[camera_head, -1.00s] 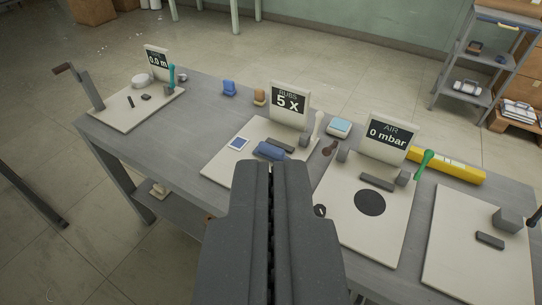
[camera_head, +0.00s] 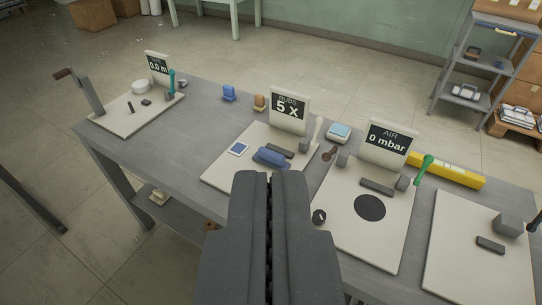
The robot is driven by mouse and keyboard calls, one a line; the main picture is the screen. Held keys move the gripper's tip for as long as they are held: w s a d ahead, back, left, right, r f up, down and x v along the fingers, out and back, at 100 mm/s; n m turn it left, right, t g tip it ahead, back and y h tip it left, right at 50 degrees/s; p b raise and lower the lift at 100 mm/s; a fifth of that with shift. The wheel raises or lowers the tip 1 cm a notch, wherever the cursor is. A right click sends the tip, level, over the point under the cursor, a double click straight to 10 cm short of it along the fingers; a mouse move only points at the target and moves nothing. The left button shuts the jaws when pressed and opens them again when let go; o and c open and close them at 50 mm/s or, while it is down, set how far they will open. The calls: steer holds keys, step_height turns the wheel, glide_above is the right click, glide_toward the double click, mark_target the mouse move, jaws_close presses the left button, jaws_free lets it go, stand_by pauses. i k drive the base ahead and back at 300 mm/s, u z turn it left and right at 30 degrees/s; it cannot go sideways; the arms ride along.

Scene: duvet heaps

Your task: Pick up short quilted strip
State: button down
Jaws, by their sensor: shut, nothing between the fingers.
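No thing in view shows clearly as a short quilted strip. A small blue roll-like bundle (camera_head: 271,157) lies on the middle white board (camera_head: 222,170), below the "5 x" sign; its surface is too small to tell whether it is quilted. My gripper (camera_head: 269,174) is shut and empty, in the lower middle of the picture. Its tips show just below the blue bundle in the picture, apart from it, and hide the front edge of the middle board.
A long grey table (camera_head: 205,110) carries several white boards. An "AIR" sign (camera_head: 387,141) stands on the board with a black disc (camera_head: 369,207). A yellow bar (camera_head: 446,170) lies behind it. A grey shelf cart (camera_head: 487,62) stands at the back right. Open floor lies left.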

mark_target(272, 158)
steer(key=u, duration=0.2)
steer(key=k, duration=0.4)
steer(key=z, duration=0.5)
steer(key=i, duration=1.35)
steer(key=u, duration=0.5)
